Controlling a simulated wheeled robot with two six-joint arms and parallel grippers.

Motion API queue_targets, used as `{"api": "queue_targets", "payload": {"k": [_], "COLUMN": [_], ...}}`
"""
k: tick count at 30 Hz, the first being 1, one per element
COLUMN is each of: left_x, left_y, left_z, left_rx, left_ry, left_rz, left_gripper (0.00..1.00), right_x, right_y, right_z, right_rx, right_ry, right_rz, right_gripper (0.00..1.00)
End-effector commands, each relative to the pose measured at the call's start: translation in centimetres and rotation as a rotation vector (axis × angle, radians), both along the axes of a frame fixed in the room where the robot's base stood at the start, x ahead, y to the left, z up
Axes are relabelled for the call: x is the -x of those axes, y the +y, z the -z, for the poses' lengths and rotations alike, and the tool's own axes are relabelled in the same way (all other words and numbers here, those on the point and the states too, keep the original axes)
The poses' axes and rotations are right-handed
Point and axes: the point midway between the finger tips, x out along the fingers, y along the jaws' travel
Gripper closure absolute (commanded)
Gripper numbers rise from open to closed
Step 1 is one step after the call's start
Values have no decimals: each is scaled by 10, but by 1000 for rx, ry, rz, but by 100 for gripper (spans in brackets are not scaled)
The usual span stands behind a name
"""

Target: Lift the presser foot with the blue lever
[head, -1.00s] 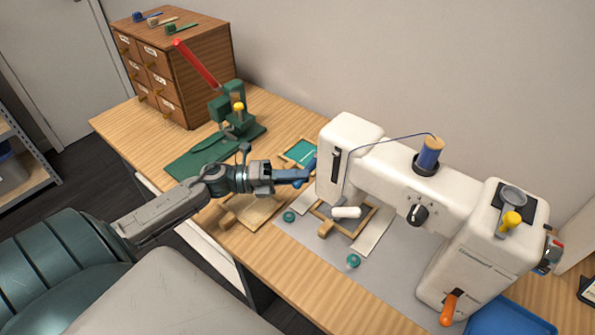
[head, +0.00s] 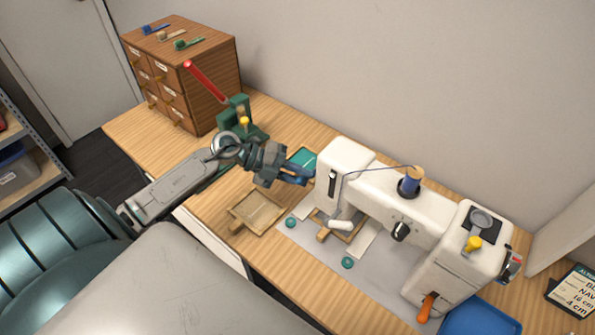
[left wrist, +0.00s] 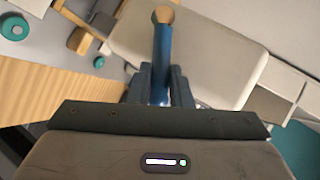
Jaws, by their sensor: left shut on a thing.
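The white sewing machine (head: 440,228) stands on the table. My left gripper (head: 300,175) is at the left side of its head end. In the left wrist view my left gripper (left wrist: 162,90) is shut on the blue lever (left wrist: 162,52), a slim bar with a tan rounded end, lying between the fingers. In the head view the fingers hide most of the lever, and I cannot pick it out from them. The presser foot cannot be made out under the machine head. A wooden frame (head: 322,235) lies there with a white roll (head: 340,225). My right gripper is out of view.
A green press with a red handle (head: 205,80) and a wooden drawer cabinet (head: 190,75) stand behind my left arm. A wooden tray (head: 262,222), teal bobbins (head: 347,262) and a blue tray (head: 480,318) lie around the machine. Bare table shows at front left.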

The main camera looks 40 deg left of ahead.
Motion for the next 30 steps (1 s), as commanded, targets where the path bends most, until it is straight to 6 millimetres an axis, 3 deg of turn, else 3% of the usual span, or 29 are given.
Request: {"api": "queue_targets", "payload": {"k": [9,27,28,30], "left_x": [-6,-7,-7,-7], "left_y": [-1,0,0,-1], "left_z": [-10,-10,-10,-11], "left_rx": [-8,-11,-12,-12], "left_ry": [142,180,179,179], "left_rz": [0,-1,0,0], "left_gripper": [100,100,78,64], "right_x": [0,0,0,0], "right_y": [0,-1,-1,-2], "right_z": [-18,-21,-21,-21], "right_rx": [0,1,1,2], "right_ry": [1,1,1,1], "right_rz": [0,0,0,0], "right_gripper": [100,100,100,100]}}
